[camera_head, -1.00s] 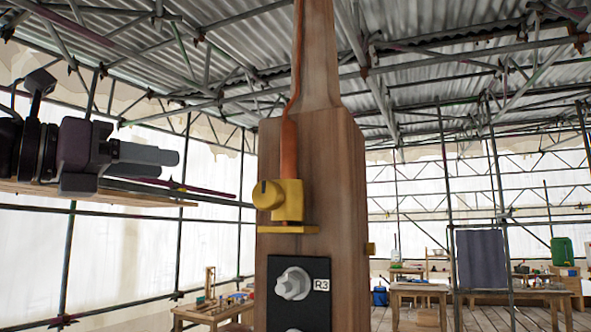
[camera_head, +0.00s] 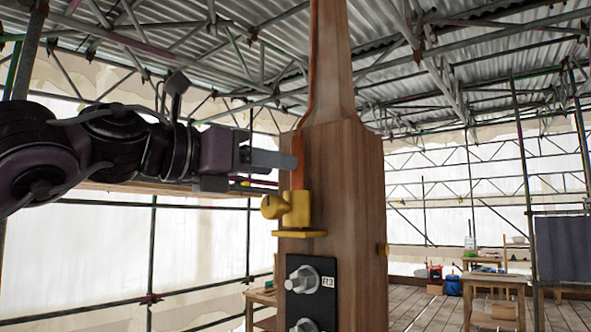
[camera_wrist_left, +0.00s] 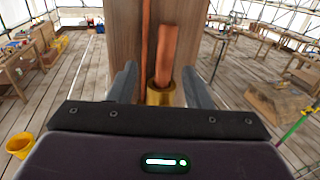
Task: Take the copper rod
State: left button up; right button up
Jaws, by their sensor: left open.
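The copper rod (camera_head: 298,152) stands upright in a brass clamp (camera_head: 297,212) on the front of a tall wooden post (camera_head: 345,185). In the left wrist view the copper rod (camera_wrist_left: 165,55) rises from the brass socket (camera_wrist_left: 160,95). My left gripper (camera_head: 282,160) comes in level from the left, just above the clamp, its fingertips at the rod. In the wrist view the open fingers lie on either side of the rod, with visible gaps. My right gripper is not in view.
A thin copper strip (camera_head: 311,75) runs up the post above the rod. A black plate marked R3 (camera_head: 326,282) with bolts sits below the clamp. A yellow bucket (camera_wrist_left: 20,145) stands on the plank floor. Work tables (camera_head: 495,285) stand well back.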

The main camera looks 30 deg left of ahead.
aim_at(297, 144)
pick_arm(q)
jog(key=w+d+p, duration=0.2)
jog(key=w, duration=0.1)
jog(key=shift+r, duration=0.4)
jog(key=shift+w+d+f, duration=0.1)
jog(key=shift+w, duration=0.1)
jog(key=shift+a+f, duration=0.1)
jog(key=shift+a, duration=0.1)
jog(key=shift+s+a, duration=0.1)
jog(key=c, duration=0.6)
grip_shut()
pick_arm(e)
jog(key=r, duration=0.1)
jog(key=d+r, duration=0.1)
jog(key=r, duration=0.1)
